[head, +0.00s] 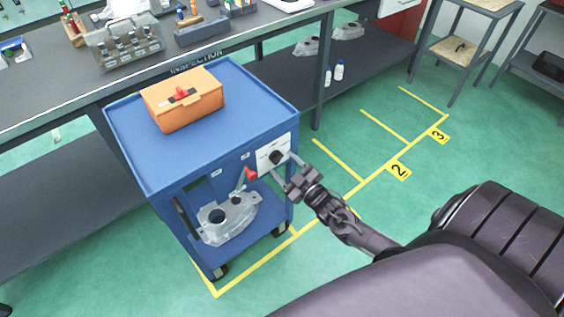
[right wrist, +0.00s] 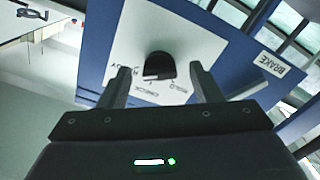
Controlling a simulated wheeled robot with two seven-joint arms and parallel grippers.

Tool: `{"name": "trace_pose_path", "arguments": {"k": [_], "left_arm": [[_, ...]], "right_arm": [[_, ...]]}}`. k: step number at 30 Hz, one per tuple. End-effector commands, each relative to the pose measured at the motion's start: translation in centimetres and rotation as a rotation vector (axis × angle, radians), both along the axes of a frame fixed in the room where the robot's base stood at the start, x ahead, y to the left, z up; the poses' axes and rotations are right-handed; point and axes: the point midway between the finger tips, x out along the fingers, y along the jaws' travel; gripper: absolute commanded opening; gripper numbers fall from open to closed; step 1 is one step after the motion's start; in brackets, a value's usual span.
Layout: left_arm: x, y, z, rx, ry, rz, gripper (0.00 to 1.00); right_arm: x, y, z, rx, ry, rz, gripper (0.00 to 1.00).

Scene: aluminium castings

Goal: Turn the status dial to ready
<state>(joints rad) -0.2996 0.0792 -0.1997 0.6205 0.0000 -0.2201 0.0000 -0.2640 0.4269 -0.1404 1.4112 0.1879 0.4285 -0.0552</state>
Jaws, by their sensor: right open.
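The status dial (head: 277,157) is a black knob on a white plate on the front of the blue cart. In the right wrist view the dial (right wrist: 159,64) stands on the white plate (right wrist: 195,42), whose printed labels READY, CHECK and HOLD appear rotated. A pale mark shows on the knob near CHECK; its exact pointing is hard to tell. My right gripper (head: 287,173) is open and empty just in front of the plate. Its fingers lie on either side of the dial in the wrist view, with gaps to the knob. My left gripper is out of view.
The blue cart (head: 130,128) carries an orange case (head: 190,103) on top and a metal casting (head: 229,219) on its lower shelf. A red-ended lever (head: 250,174) is close left of my right gripper. A BRAKE label (right wrist: 270,64) shows beside the plate. The bench stands behind.

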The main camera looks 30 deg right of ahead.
Motion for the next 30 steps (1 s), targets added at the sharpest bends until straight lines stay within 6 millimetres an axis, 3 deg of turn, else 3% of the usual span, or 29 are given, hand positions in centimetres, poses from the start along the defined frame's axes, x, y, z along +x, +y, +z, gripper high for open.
{"name": "trace_pose_path", "arguments": {"k": [3,10,30], "left_arm": [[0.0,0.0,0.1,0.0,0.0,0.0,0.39],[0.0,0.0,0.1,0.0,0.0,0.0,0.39],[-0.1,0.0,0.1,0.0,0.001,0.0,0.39]], "right_arm": [[-2.3,-0.2,-0.1,-0.001,0.004,-0.001,0.58],[-5.3,-0.5,-0.1,0.0,0.002,0.0,0.58],[-5.9,-0.5,-0.1,0.001,0.004,-0.002,0.58]]}}
